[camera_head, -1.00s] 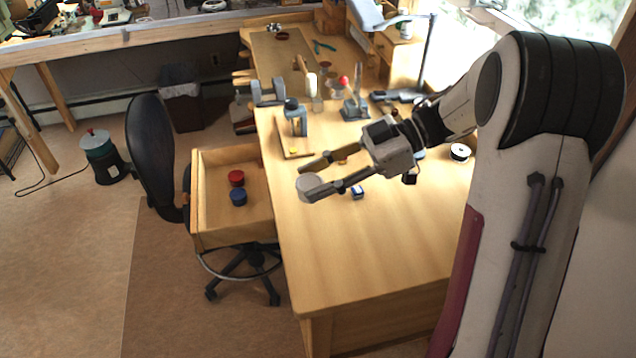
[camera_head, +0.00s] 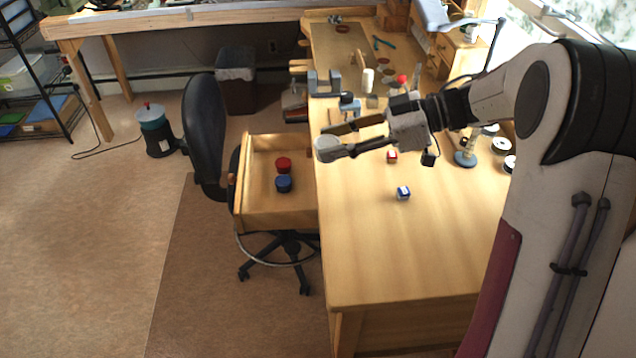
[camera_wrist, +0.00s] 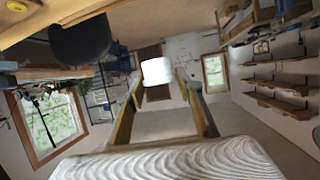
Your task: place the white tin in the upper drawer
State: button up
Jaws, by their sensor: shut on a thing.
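My gripper (camera_head: 330,140) is shut on the white tin (camera_head: 327,150), which sits between the fingertips. The tin also shows in the wrist view (camera_wrist: 157,71), between the two fingers. In the head view the tin appears near the left edge of the desk, close to the open drawer (camera_head: 277,219). The drawer is pulled out from the desk's left side. Inside it are a red tin (camera_head: 283,163) and a blue tin (camera_head: 284,184), with bare floor around them. I see no second drawer open.
The wooden desk (camera_head: 400,255) has a small blue-and-white box (camera_head: 403,193) and a small red box (camera_head: 391,157) on it. Spools (camera_head: 501,146) stand at the right. A black chair (camera_head: 205,125) is just left of the drawer. The desk front is clear.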

jog(key=w+a+r+m+t+h, duration=0.2)
jog(key=w+a+m+t, duration=0.1)
jog(key=w, duration=0.4)
jog(key=w+a+r+m+t+h, duration=0.1)
jog(key=w+a+m+t+h, duration=0.15)
jog(key=w, duration=0.45)
jog(key=w+a+r+m+t+h, duration=0.1)
jog(key=w+a+r+m+t, duration=0.2)
jog(key=w, duration=0.4)
jog(key=s+a+f+m+t+h, duration=0.1)
jog(key=f+m+h, duration=0.4)
jog(key=f, duration=0.8)
jog(key=s+a+f+m+t+h, duration=0.2)
jog(key=f+m+h, duration=0.3)
jog(key=f, duration=0.7)
jog(key=shift+s+a+f, duration=0.35)
jog(key=shift+s+a, duration=0.05)
jog(key=shift+s, duration=0.25)
jog(key=shift+h, duration=0.25)
notch_tip(320, 180, down, 6)
jog(key=shift+f, duration=0.2)
